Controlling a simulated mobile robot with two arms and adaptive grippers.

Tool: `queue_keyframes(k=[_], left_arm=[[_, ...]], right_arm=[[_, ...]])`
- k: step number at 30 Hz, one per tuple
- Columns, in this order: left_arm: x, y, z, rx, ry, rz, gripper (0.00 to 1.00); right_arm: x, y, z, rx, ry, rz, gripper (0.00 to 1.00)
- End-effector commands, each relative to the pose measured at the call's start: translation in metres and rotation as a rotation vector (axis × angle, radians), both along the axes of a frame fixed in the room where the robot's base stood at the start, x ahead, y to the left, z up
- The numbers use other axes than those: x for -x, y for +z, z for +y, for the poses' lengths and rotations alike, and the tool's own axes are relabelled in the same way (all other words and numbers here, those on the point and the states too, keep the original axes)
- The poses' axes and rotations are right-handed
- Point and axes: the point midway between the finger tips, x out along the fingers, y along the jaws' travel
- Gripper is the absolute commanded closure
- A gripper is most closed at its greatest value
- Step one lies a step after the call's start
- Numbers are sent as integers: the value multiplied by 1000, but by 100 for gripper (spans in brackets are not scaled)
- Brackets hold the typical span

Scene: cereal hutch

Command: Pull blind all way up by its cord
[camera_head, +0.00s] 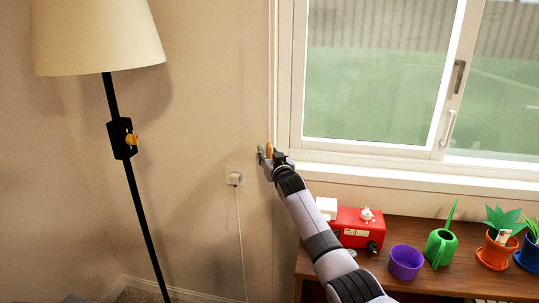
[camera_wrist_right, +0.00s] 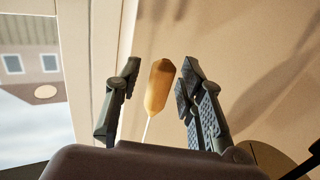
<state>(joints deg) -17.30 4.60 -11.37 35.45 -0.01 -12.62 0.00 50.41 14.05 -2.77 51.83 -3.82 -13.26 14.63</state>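The cord's wooden pull (camera_wrist_right: 159,86) is a tan, elongated knob on a thin white cord (camera_wrist_right: 146,129). It hangs by the wall just left of the window frame, and also shows in the head view (camera_head: 269,149). My right gripper (camera_head: 267,155) is at the pull. In the right wrist view its fingers (camera_wrist_right: 160,80) stand apart on either side of the pull, with gaps visible on both sides. The blind itself is not in view; the visible window glass (camera_head: 380,70) is uncovered. My left gripper is not in view.
A floor lamp (camera_head: 98,38) stands left. The wooden cabinet (camera_head: 440,278) under the window holds a red box (camera_head: 352,222), purple pot (camera_head: 405,262), green watering can (camera_head: 440,246) and potted plants (camera_head: 500,245).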

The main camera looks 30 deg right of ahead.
Motion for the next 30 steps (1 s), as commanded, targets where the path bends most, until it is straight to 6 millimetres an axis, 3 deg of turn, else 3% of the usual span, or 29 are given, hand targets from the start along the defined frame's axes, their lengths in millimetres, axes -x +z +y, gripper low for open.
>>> queue_keyframes(k=[14, 30], left_arm=[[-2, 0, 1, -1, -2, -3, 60], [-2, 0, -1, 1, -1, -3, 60]], right_arm=[[8, 2, 1, 0, 0, -4, 62], [81, 1, 15, 1, 1, -3, 62]])
